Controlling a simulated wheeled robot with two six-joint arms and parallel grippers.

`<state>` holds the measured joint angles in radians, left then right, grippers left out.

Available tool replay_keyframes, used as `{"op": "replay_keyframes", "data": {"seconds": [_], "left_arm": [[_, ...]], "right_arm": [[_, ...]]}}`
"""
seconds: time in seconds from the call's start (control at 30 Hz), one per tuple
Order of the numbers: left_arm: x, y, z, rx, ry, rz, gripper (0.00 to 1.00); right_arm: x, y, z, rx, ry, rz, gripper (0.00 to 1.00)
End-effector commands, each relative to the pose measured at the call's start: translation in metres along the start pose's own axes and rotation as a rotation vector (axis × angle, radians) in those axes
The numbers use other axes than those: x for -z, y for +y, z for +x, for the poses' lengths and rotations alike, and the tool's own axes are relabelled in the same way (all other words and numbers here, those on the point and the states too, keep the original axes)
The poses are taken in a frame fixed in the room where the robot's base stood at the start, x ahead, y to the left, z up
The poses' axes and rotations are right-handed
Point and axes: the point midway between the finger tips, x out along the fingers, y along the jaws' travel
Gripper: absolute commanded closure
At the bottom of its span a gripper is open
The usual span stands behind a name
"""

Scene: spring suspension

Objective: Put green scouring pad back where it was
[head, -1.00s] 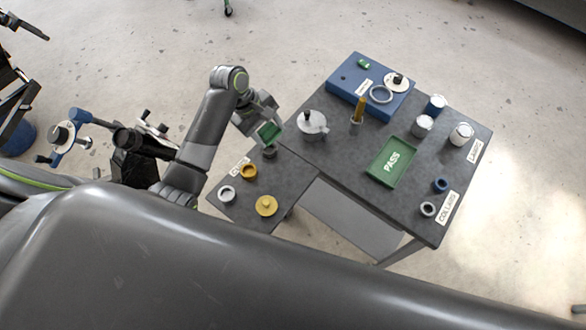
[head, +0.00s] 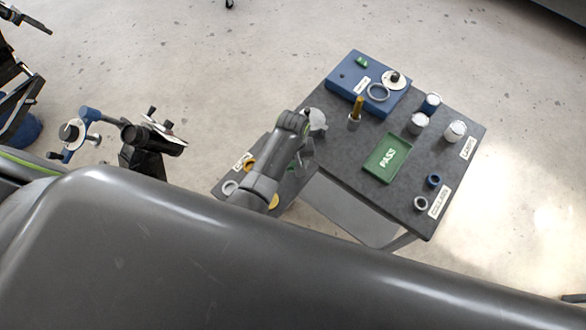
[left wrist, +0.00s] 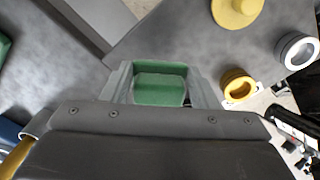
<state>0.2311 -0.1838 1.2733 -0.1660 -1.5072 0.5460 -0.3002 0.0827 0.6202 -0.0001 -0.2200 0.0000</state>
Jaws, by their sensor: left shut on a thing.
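The green scouring pad (left wrist: 160,84) is between the two fingers of my left gripper (left wrist: 162,74) in the left wrist view, and the gripper is shut on it. The pad is above a dark grey surface; its height is hard to tell. In the head view my left arm reaches over the small side table (head: 226,190), and its gripper (head: 304,162) is mostly hidden behind the arm, so the pad is not clear there. My right gripper is not in view.
A green PASS tray (head: 385,172) lies on the larger dark table. A blue box (head: 342,84), a grey lidded pot (head: 318,118), a brass-handled tool (head: 357,106) and several white-topped jars stand around. Yellow and silver rings (left wrist: 296,50) sit on the side table.

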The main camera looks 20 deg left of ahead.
Motion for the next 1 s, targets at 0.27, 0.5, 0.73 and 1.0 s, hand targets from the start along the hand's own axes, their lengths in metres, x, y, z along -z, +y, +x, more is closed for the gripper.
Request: {"op": "replay_keyframes", "data": {"seconds": [0.27,0.5,0.73,1.0], "left_arm": [[0.001,0.0,0.025,-0.001,0.001,-0.001,0.64],[0.001,0.0,0.047,-0.002,0.002,-0.001,0.64],[0.001,0.0,0.046,-0.002,0.002,-0.001,0.64],[0.001,0.0,0.049,-0.002,0.001,-0.001,0.41]], "right_arm": [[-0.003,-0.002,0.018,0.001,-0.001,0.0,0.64],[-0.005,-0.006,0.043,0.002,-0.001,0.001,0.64],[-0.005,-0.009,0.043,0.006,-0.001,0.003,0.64],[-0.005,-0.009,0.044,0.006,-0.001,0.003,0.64]]}}
